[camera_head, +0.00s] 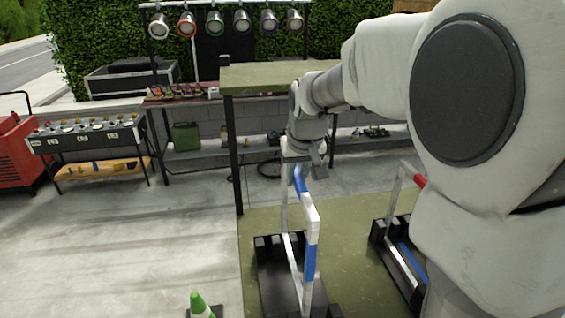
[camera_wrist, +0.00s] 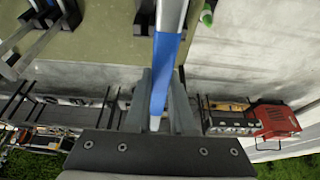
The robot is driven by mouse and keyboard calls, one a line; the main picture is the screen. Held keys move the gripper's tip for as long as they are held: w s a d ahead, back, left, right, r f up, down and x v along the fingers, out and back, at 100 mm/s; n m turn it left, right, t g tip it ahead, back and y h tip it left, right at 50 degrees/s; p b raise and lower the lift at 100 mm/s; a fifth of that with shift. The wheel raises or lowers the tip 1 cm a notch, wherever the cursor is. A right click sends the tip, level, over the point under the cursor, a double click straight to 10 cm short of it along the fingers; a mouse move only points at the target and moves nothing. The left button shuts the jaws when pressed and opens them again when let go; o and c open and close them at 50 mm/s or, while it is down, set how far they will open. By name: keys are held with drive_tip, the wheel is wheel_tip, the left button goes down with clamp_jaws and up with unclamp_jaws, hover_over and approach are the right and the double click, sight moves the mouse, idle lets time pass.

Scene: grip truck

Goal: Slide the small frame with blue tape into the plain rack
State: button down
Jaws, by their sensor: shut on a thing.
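My gripper (camera_head: 301,172) is shut on the blue-taped top bar of a small white and silver frame (camera_head: 311,213). The wrist view shows the blue bar (camera_wrist: 165,60) between my gripper's fingers (camera_wrist: 163,84). The frame is upright, with a second blue band on its near post. It stands over a black rack (camera_head: 268,262) with no coloured marking that I can see. I cannot tell whether its lower edge is in a slot.
Both racks stand on a green mat (camera_head: 345,215). A green-topped shelf (camera_head: 270,78) rises behind the frame. A small green cone (camera_head: 198,304) stands front left. A workbench (camera_head: 88,135) and red cart (camera_head: 17,150) are far left. The concrete floor (camera_head: 140,240) at left is clear.

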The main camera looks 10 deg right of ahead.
wheel_tip(320, 180, down, 9)
drive_tip(key=b, duration=0.6)
drive_tip(key=shift+b, duration=0.3)
drive_tip(key=shift+f, duration=0.2)
idle(0.6)
drive_tip(key=c, duration=0.7)
unclamp_jaws()
drive_tip(key=shift+f, duration=0.1)
drive_tip(key=v, duration=1.7)
drive_tip(key=shift+s, duration=0.15)
drive_tip(key=shift+t, duration=0.6)
drive_tip(key=s+f, duration=0.3)
drive_tip(key=s, duration=0.3)
drive_tip(key=s+f, duration=0.4)
drive_tip(key=s, duration=0.2)
drive_tip(key=s+f, duration=0.3)
drive_tip(key=s, duration=0.3)
drive_tip(key=shift+s+f, duration=0.25)
drive_tip(key=shift+s, duration=0.05)
